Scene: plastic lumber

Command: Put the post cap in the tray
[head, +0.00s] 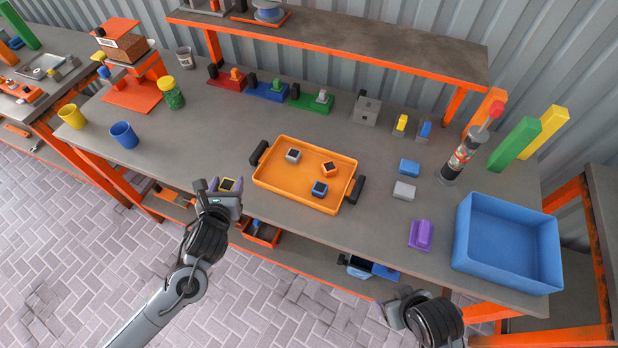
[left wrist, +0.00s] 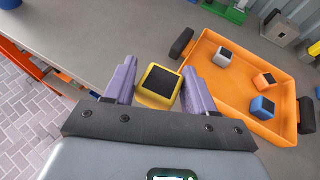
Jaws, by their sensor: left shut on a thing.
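A yellow post cap (left wrist: 159,86) with a dark square top is held between the purple fingers of my left gripper (head: 226,187). It also shows in the head view (head: 228,185), by the front edge of the workbench, left of the tray. The orange tray (head: 292,194) with two black handles lies on the bench. A grey cap (head: 293,155), an orange cap (head: 329,169) and a blue cap (head: 320,188) sit inside it. My right gripper (head: 398,312) is low at the front right, away from the tray; its fingers are not clear.
A blue bin (head: 508,242), a purple block (head: 420,235) and small blue and grey blocks stand right of the tray. Red, blue and green pieces line the back under a raised shelf (head: 340,44). Yellow and blue cups (head: 124,135) stand left.

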